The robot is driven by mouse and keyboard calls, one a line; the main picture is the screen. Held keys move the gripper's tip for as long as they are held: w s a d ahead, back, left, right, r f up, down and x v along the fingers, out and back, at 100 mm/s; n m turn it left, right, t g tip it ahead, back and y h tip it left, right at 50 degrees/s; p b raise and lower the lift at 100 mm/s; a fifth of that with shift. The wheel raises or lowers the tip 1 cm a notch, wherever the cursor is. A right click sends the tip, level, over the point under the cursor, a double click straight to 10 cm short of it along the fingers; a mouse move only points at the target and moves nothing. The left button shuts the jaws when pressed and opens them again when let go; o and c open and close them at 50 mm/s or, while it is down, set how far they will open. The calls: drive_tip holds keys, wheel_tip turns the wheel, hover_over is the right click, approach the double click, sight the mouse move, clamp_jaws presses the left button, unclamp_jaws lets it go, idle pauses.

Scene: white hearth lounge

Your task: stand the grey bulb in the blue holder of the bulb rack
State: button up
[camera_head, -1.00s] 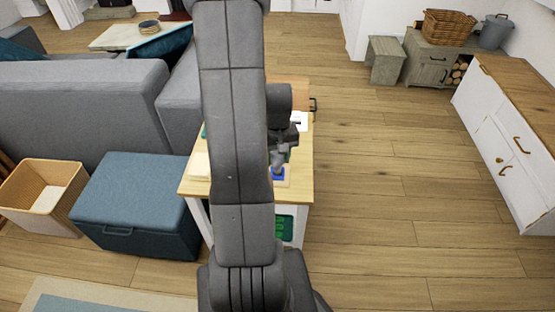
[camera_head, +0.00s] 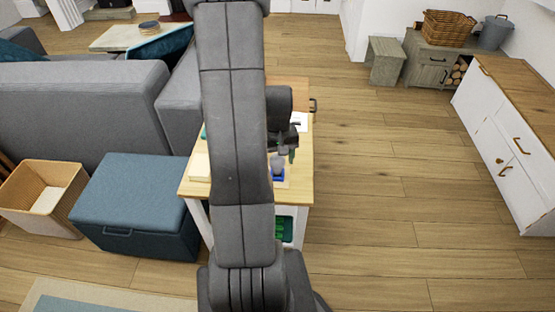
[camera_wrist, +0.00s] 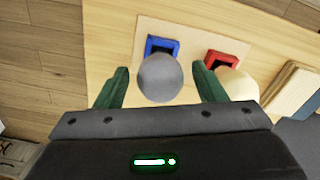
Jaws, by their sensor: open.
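The grey bulb (camera_head: 277,163) appears to stand upright in the blue holder (camera_head: 279,177) on the small table. In the wrist view the round top of the grey bulb (camera_wrist: 160,78) covers the near side of the blue holder (camera_wrist: 153,43), so its base is hidden. My gripper (camera_wrist: 161,68) is open, with one green finger on each side of the bulb and a gap to both. In the head view my gripper (camera_head: 292,154) is just above and right of the bulb. The bulb rack's pale board (camera_wrist: 190,32) lies under the holders.
A red holder (camera_wrist: 226,56) is right of the blue one, with a cream bulb (camera_wrist: 238,84) at it, close to my right finger. A tan block (camera_wrist: 291,90) lies farther right. My arm hides much of the table (camera_head: 300,187) in the head view. Floor right of the table is clear.

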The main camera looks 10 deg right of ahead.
wheel_tip(320, 180, up, 12)
drive_tip(key=p, duration=0.1)
drive_tip(key=shift+f, duration=0.25)
drive_tip(key=shift+f, duration=0.1)
wheel_tip(320, 180, down, 12)
drive_tip(key=shift+f+b, duration=0.25)
drive_tip(key=shift+b, duration=0.55)
wheel_tip(320, 180, up, 2)
drive_tip(key=shift+r+p, duration=0.1)
drive_tip(key=shift+p, duration=0.2)
drive_tip(key=shift+r, duration=0.4)
